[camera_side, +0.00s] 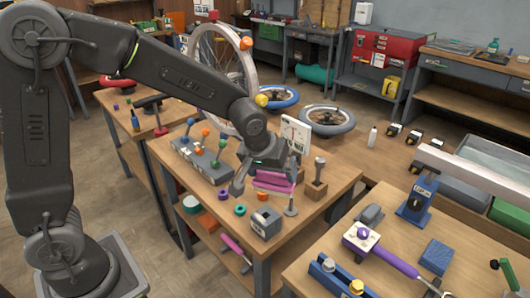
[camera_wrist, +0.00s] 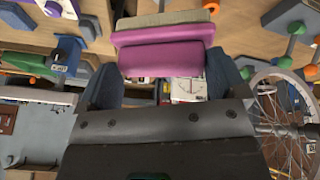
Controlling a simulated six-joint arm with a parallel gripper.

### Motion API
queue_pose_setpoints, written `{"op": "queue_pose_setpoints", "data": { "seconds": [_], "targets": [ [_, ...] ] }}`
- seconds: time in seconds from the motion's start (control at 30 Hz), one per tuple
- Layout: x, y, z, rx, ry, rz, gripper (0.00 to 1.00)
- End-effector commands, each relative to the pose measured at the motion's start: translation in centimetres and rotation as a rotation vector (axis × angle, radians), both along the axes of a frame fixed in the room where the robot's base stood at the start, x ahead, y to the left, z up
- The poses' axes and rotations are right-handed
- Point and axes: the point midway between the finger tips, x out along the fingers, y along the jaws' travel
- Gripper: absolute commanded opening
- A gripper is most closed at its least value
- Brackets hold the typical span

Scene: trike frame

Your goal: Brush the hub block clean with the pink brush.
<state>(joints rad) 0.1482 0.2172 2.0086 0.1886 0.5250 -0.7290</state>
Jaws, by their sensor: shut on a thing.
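The pink brush (camera_side: 273,183) is in my gripper (camera_side: 264,172), held above the middle workbench in the side view. In the wrist view, the pink brush (camera_wrist: 160,57) spans the space between the two dark fingers of my gripper (camera_wrist: 162,72), with a tan strip, seemingly the bristles, along its far edge. A grey block with a dark opening in its face (camera_side: 266,222), which looks like the hub block, stands near the bench's front corner. The brush is above and behind it, apart from it. Whether the block is dirty is too small to tell.
A grey rack with coloured knobs (camera_side: 203,158) stands left on the bench. A wooden block with an upright grey tool (camera_side: 315,180) is to the right. A teal ring (camera_side: 240,210) lies left of the grey block. A spoked wheel (camera_side: 222,75) stands behind.

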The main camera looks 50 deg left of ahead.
Motion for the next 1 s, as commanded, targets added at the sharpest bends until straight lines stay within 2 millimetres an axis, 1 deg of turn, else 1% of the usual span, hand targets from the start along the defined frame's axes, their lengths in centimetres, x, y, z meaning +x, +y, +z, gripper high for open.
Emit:
{"op": "queue_pose_setpoints", "data": {
  "seconds": [0.03, 0.1, 0.4, 0.67, 1.0],
  "targets": [
    [-0.5, -0.7, -0.2, 0.000, 0.001, 0.033, 0.72],
    [-1.0, -1.2, -0.4, 0.001, 0.001, 0.091, 0.72],
    [-2.5, -2.4, -1.0, 0.002, -0.010, 0.273, 0.72],
    [-2.6, -2.5, -1.6, 0.002, -0.013, 0.309, 0.72],
    [-2.7, -2.5, -4.5, 0.003, -0.010, 0.306, 0.72]
  ]
}}
